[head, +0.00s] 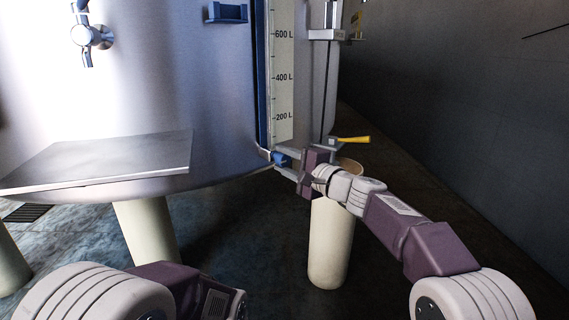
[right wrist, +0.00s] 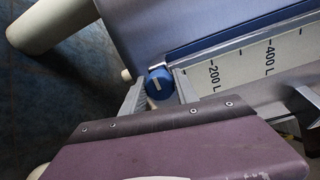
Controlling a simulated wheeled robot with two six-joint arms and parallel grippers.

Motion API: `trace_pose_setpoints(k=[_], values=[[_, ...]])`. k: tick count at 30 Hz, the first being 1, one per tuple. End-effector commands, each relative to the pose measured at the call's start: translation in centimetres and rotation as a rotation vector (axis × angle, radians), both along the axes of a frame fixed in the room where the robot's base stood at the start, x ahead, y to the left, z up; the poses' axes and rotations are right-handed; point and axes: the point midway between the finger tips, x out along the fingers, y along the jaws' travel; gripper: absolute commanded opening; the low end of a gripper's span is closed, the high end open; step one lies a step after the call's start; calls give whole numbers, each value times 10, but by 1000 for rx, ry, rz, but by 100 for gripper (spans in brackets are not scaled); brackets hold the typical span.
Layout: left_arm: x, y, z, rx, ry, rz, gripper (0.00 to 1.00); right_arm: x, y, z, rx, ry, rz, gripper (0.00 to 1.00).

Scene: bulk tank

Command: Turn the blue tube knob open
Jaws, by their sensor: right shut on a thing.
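The blue tube knob (head: 281,158) sits at the foot of the blue-edged level tube, low on the tank. My right gripper (head: 284,163) is at the knob, reaching in from the right, and is shut on it. The jaws partly hide the knob in the head view. Only part of my left arm shows at the bottom left, and its gripper is out of view.
The level scale (head: 283,75) rises above the knob. A yellow-handled valve (head: 350,140) is close above my right wrist. A metal shelf (head: 105,160) juts from the tank at left. Pale legs (head: 330,245) stand under the tank. A dark wall (head: 460,110) is at right.

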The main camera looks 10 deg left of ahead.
Motion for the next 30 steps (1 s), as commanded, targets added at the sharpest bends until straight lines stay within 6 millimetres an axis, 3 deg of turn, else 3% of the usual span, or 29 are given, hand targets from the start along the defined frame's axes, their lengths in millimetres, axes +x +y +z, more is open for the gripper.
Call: trace_pose_setpoints(k=[16,17,18,30], values=[[0,0,-1,0,0,0,52,0,1,-4,-17,-12,3,0],[0,0,-1,0,0,0,52,0,1,-4,-17,-12,4,44],[0,0,-1,0,0,0,52,0,1,-3,-17,-12,3,55],[0,0,1,0,0,0,52,-3,-4,0,-12,-13,1,57]])
